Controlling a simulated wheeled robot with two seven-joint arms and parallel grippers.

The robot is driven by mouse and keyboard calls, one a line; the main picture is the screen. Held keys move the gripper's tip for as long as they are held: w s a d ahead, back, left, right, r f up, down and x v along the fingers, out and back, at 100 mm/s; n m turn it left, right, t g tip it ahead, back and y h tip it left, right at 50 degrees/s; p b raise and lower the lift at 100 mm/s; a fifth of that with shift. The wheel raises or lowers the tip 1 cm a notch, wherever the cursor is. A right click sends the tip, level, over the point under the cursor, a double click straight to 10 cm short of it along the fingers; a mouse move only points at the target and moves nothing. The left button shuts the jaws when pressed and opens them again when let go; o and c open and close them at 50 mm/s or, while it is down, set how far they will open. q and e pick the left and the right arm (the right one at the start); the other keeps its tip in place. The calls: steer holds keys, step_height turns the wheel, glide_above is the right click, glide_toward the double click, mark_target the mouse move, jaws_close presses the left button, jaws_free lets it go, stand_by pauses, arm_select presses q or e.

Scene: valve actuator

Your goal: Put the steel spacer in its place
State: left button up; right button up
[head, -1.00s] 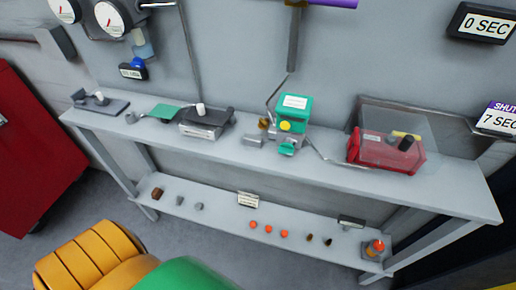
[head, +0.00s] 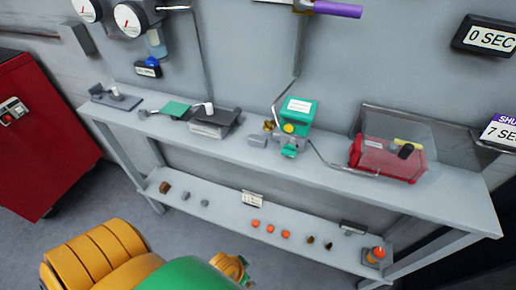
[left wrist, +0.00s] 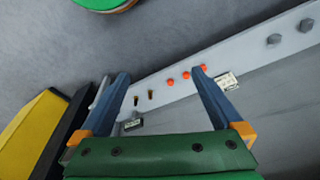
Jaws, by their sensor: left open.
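Two small grey metal pieces (head: 185,196) (head: 204,203) sit apart on the lower shelf, left of its centre. They also show at the upper right of the left wrist view (left wrist: 273,40) (left wrist: 306,25). Either could be the steel spacer; I cannot tell which. My left gripper (left wrist: 160,76) is open and empty, its two blue fingers spread in front of the lower shelf. The grey pieces lie to the right of its fingers in that view. Its fingers do not show in the head view, only my arm. My right gripper is not in view.
The lower shelf (head: 225,208) also holds a brown block (head: 165,187), orange caps (head: 270,229), small dark pieces (head: 310,239) and label cards (head: 252,198). A green-topped valve unit (head: 298,115) and red box (head: 388,160) stand on the bench top. A red cabinet (head: 40,140) stands left.

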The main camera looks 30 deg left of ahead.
arm_select(q)
step_height(320, 180, up, 19)
steer(key=w+t+p, duration=0.1)
steer(key=w, duration=0.1)
steer(key=w+d+r+m+t+h, duration=0.3)
steer(key=w+d+r+h, duration=0.15)
steer(key=d, duration=0.25)
steer(key=w+d+r+m+t+h, duration=0.3)
steer(key=w+d+h, duration=0.2)
steer(key=d, duration=0.1)
step_height(320, 180, up, 3)
steer(key=w+a+n+t, duration=0.1)
steer(key=w+t, duration=0.2)
steer(key=n+t+y, duration=0.3)
steer(key=n+y, duration=0.7)
steer(key=y, duration=0.3)
glide_toward(256, 144)
steer(key=x, duration=0.3)
steer(key=shift+w+d+f, duration=0.1)
steer(key=shift+d+f, duration=0.15)
steer(key=shift+y, duration=0.35)
steer(key=b+x, duration=0.1)
steer(key=x, duration=0.6)
steer(key=shift+a, duration=0.1)
steer(key=shift+s+r, duration=0.15)
steer(key=shift+s, duration=0.05)
steer(key=c, duration=0.5)
jaws_close()
